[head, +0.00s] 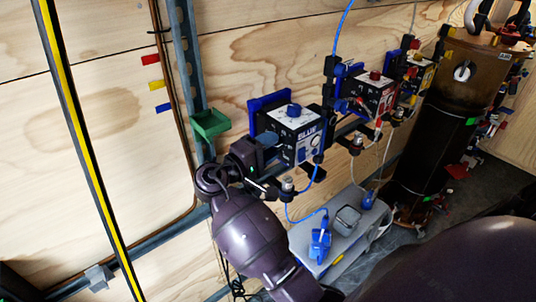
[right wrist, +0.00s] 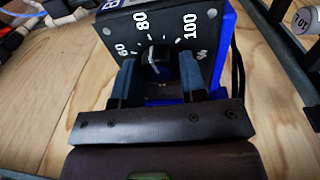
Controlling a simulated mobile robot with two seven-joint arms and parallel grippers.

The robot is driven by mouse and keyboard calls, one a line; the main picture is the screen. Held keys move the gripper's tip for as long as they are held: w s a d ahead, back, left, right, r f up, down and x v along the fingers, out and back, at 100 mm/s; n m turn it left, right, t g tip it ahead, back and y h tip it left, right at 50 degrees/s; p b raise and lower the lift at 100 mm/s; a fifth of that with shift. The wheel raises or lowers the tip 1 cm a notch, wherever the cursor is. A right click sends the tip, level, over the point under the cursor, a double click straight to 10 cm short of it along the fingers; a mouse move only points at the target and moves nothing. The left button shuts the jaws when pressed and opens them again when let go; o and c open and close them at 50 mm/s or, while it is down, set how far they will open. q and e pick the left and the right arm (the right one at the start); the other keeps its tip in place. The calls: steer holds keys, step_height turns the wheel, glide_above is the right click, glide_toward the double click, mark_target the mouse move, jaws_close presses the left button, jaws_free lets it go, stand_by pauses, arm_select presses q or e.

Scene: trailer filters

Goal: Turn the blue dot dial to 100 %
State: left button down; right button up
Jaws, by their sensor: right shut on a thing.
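The box marked BLUE (head: 308,137) is mounted on the wooden wall, with a blue knob (head: 294,109) on top. My right gripper (head: 270,141) reaches its left side. In the right wrist view, that side carries a printed scale (right wrist: 188,28) with 60, 80, 100 and a % sign. The dark dial (right wrist: 157,68) sits between the blue-padded fingers of my right gripper (right wrist: 158,80), which are shut on it. A pale mark on the dial points up near 80; its exact reading is hard to tell. My left gripper is not in view.
A green bracket (head: 209,124) is on the metal rail left of the box. Red (head: 374,96) and yellow (head: 420,74) boxes stand further right along the wall. A blue cable hangs by the box, above a grey platform (head: 325,235). A dark cylinder (head: 440,125) stands at right.

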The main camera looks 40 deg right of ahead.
steer(key=m+b, duration=0.1)
steer(key=m, duration=0.1)
steer(key=m+b, duration=0.2)
steer(key=f+m+b, duration=0.1)
steer(key=m, duration=0.1)
steer(key=shift+g+b, duration=0.3)
steer(key=shift+b, duration=0.1)
arm_select(q)
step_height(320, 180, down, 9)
steer(key=b, duration=0.4)
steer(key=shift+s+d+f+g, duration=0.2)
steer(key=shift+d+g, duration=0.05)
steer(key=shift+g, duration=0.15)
arm_select(e)
steer(key=m, duration=0.6)
steer(key=shift+w+r+g, duration=0.1)
steer(key=shift+r+g, duration=0.2)
steer(key=shift+r, duration=0.05)
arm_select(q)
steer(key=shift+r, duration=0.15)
arm_select(e)
steer(key=shift+r+m, duration=0.1)
steer(key=shift+m, duration=0.2)
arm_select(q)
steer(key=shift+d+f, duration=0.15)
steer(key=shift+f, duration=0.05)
arm_select(e)
steer(key=o, duration=0.9)
